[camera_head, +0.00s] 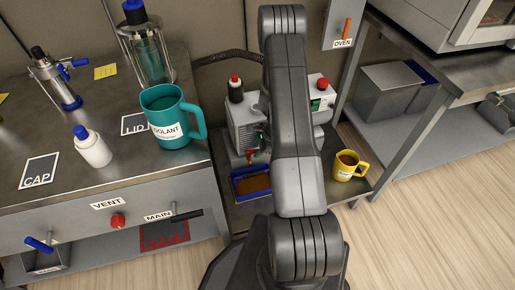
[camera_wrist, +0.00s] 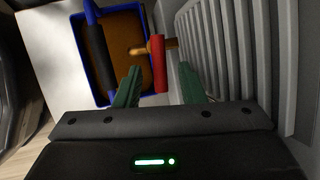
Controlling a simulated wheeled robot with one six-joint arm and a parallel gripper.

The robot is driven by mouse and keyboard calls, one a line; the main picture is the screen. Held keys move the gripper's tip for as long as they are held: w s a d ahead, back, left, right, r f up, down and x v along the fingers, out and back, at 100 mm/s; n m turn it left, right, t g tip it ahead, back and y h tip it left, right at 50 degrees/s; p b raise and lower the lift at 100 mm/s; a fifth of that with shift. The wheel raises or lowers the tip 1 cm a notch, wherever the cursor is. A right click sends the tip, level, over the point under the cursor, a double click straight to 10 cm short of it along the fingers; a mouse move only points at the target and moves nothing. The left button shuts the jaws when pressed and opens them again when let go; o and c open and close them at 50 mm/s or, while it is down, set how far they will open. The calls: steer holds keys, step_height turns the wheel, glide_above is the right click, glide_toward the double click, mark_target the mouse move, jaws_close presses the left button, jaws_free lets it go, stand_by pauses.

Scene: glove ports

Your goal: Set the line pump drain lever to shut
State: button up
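The line pump (camera_head: 243,122) is a grey ribbed unit on the low shelf, partly hidden by my arm; its ribbed side (camera_wrist: 222,50) fills the right of the wrist view. A brass drain spout (camera_wrist: 141,50) sticks out from it toward a tray. The red drain lever (camera_wrist: 158,64) sits on the spout and lies crosswise to it. My gripper (camera_wrist: 160,84) is open, its two green fingers apart, with the lever's near end between or just beyond the fingertips. I cannot tell whether either finger touches it. My arm mostly hides the gripper in the head view.
A blue-rimmed tray (camera_head: 251,197) of brown liquid stands below the spout; its blue rim shows in the wrist view (camera_wrist: 75,62). A yellow mug (camera_head: 344,172) is right of my arm. The bench with a teal mug (camera_head: 168,114) stands close on the left.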

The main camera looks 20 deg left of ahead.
steer(key=p+v, duration=0.2)
steer(key=v, duration=1.1)
steer(key=shift+d+r+p, duration=0.2)
steer(key=shift+r+p, duration=0.15)
